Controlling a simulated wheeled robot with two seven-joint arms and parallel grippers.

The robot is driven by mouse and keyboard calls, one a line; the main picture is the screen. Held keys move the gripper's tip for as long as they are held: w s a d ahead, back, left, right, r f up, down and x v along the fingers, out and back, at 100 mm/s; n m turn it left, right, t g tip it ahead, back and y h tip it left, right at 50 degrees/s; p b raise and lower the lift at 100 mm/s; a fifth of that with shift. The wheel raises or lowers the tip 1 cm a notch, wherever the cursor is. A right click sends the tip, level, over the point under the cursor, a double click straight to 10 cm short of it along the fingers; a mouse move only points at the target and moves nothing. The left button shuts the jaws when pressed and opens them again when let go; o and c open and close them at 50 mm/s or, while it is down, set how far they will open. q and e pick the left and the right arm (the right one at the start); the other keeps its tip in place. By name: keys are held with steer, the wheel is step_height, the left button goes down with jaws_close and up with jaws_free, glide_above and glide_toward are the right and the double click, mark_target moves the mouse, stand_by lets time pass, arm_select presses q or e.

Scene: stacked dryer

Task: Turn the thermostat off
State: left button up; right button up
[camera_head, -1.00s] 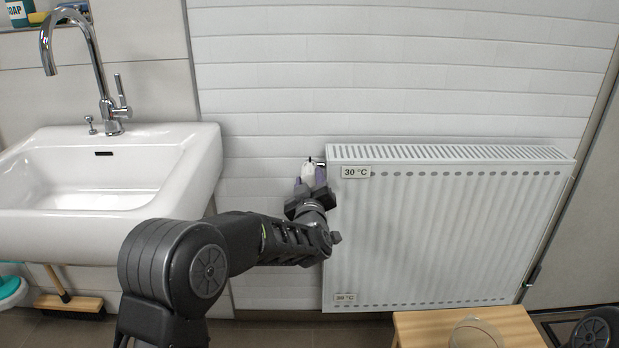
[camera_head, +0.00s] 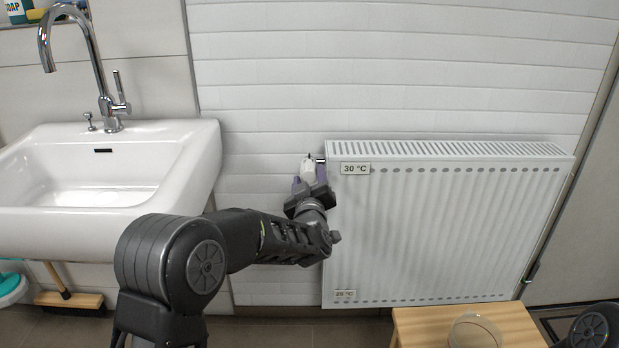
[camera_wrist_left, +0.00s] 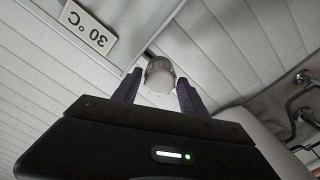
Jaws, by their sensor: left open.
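The white thermostat knob (camera_head: 308,167) sits at the upper left corner of the white radiator (camera_head: 440,240). In the left wrist view the rounded knob (camera_wrist_left: 159,74) lies between my two purple fingers. My left gripper (camera_head: 310,181) is open, with one finger on each side of the knob. In the left wrist view a gap shows beside the fingers of the left gripper (camera_wrist_left: 158,80); I cannot tell whether either touches. The upper label (camera_head: 356,169) reads 30 °C. The small lower label (camera_head: 344,293) seems to read 29 °C. My right gripper is out of view.
A white sink (camera_head: 110,185) with a chrome tap (camera_head: 108,105) is on the left. A wooden stool (camera_head: 465,325) with a round object on it stands before the radiator. A broom (camera_head: 68,300) is under the sink.

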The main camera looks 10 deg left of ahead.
arm_select(q)
steer(key=v, duration=0.7)
steer(key=shift+p, duration=0.3)
steer(key=shift+d, duration=0.1)
steer(key=s+d+f+m+g+h, duration=0.2)
steer(key=s+d+f, duration=0.15)
steer(key=f, duration=0.45)
steer(key=s+d+f+m+g+h, duration=0.2)
steer(key=s+d+f+g, duration=0.15)
steer(key=f, duration=0.45)
steer(key=s+d+f+m+g+h, duration=0.2)
steer(key=s+d+f+h, duration=0.15)
steer(key=f, duration=0.45)
steer(key=s+f+g, duration=0.3)
steer(key=s+f, duration=0.4)
steer(key=s, duration=0.3)
steer(key=s+f+g+h, duration=0.1)
steer(key=s+f+g, duration=0.2)
steer(key=s+f, duration=0.55)
steer(key=s+f+g, duration=0.3)
steer(key=s+f, duration=0.1)
steer(key=s, duration=0.9)
step_height(320, 180, up, 23)
steer(key=p, duration=2.3)
steer(key=shift+w+m, duration=0.25)
steer(key=shift+m, duration=0.15)
